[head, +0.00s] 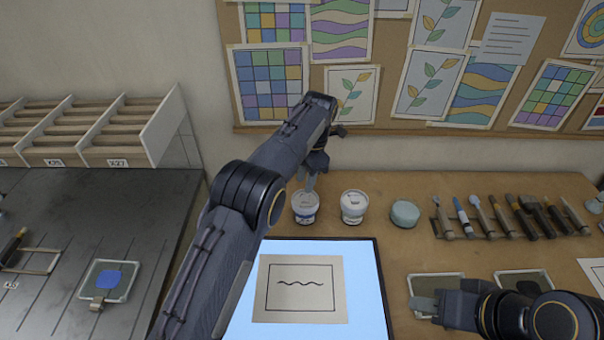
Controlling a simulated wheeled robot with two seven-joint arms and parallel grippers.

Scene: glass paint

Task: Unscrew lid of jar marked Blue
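A small white jar (305,208) with a blue band on its label stands at the back edge of the light panel; its lettering is too small to read. A second white jar (353,207) stands to its right, its label also unreadable. My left gripper (311,183) points down just above the rim of the first jar. Its fingers overlap each other from this angle, and I cannot tell whether they touch the lid. My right gripper (424,305) is low at the right, over a dark tray, with its finger opening unclear.
A lit panel (376,262) with a wavy-line sheet (300,289) lies in front of the jars. A teal round piece (405,213) and a row of tools (510,217) stand to the right. A pinboard wall (390,127) rises behind.

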